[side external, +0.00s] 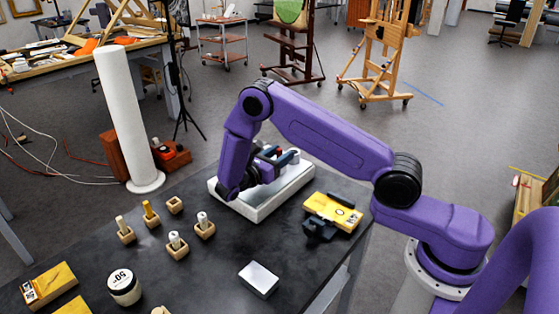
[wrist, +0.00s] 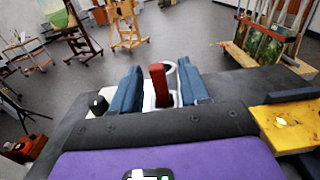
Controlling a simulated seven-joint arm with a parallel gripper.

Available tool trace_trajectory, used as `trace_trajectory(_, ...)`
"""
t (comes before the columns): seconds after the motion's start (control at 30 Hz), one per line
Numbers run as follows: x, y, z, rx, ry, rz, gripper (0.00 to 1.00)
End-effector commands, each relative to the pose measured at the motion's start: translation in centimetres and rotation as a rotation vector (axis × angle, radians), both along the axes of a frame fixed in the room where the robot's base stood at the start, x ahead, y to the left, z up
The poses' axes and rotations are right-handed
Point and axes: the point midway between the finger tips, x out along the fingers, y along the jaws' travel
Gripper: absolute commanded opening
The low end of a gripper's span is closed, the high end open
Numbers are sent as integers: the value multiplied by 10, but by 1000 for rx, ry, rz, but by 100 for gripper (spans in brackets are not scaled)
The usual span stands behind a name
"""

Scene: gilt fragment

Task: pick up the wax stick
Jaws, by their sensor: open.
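The wax stick (wrist: 158,88) looks like a dark red upright stick in the wrist view. It stands between the two blue fingers of my gripper (wrist: 160,72), with gaps showing on both sides. My gripper is open and does not hold it. In the side view my gripper (side external: 277,154) is low over the white tray (side external: 262,212), fingers pointing away to the right. The stick is too small and covered there to make out clearly.
A yellow block (side external: 333,212) with dark pieces lies right of the tray. Several small wooden holders (side external: 178,252) stand to the left. A labelled jar (side external: 124,287) and a silver tin (side external: 259,279) are nearer the front. The dark tabletop (side external: 215,285) between them is clear.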

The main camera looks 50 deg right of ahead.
Motion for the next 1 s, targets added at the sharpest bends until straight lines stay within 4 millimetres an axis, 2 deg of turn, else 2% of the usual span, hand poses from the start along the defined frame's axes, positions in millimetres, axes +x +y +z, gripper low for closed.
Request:
trace_trajectory(0.23,0,-3,0,0,0,1,45)
trace_trajectory(0.37,0,-3,0,0,0,1,2)
trace_trajectory(0.4,0,-3,0,0,0,1,0)
trace_trajectory(0.8,0,-3,1,0,-1,1,0)
trace_trajectory(1.0,0,-3,12,1,-2,1,0)
